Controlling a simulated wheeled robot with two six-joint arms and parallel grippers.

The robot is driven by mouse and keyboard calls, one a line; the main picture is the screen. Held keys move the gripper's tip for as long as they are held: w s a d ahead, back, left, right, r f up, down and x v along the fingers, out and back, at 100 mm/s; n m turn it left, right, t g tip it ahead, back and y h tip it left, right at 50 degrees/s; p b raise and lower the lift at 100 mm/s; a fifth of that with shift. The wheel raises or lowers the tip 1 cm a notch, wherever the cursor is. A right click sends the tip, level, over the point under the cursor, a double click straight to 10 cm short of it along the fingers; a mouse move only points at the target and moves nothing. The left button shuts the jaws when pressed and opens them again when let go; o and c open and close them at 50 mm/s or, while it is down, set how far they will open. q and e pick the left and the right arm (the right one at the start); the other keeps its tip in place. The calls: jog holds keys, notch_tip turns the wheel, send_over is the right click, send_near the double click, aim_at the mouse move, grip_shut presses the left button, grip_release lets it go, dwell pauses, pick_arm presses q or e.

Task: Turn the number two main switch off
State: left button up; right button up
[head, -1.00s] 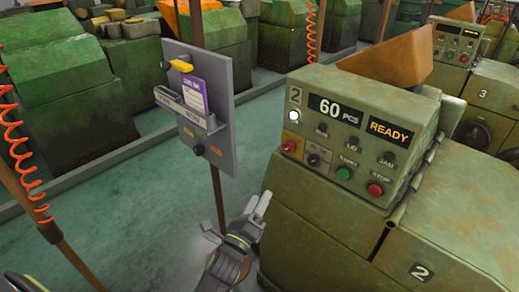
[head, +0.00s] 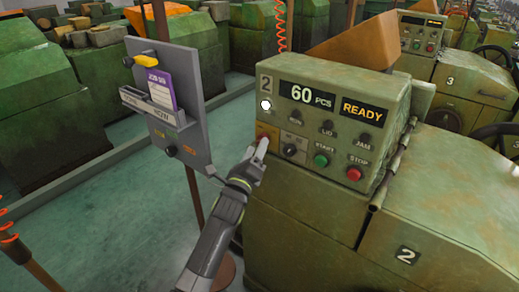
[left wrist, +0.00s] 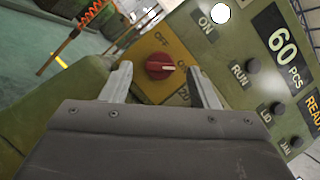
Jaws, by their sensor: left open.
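The number two machine's panel (head: 325,120) shows a lit lamp, "60 PCS" and "READY". Its main switch is a red rotary knob (left wrist: 160,66) on a yellow plate (left wrist: 182,38), seen in the left wrist view. The knob's white mark points right, at a partly hidden label, and not up at the "OFF" label. In the head view the knob is mostly hidden behind my gripper. My left gripper (head: 257,152) is open at the panel's left edge. In the left wrist view its fingers (left wrist: 160,77) stand on either side of the knob, with gaps showing. My right gripper is out of view.
A second dial (head: 289,150), a green start button (head: 321,160) and a red stop button (head: 354,174) sit close to the right of my gripper. A grey board (head: 175,105) on a post stands to the left. Machine number three (head: 450,85) is behind.

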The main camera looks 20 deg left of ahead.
aim_at(259, 142)
pick_arm(q)
jog(key=b+x, duration=0.1)
jog(key=x, duration=0.2)
jog(key=shift+a, duration=0.1)
jog(key=shift+w+r, duration=0.1)
jog(key=shift+w, duration=0.2)
jog(key=c, duration=1)
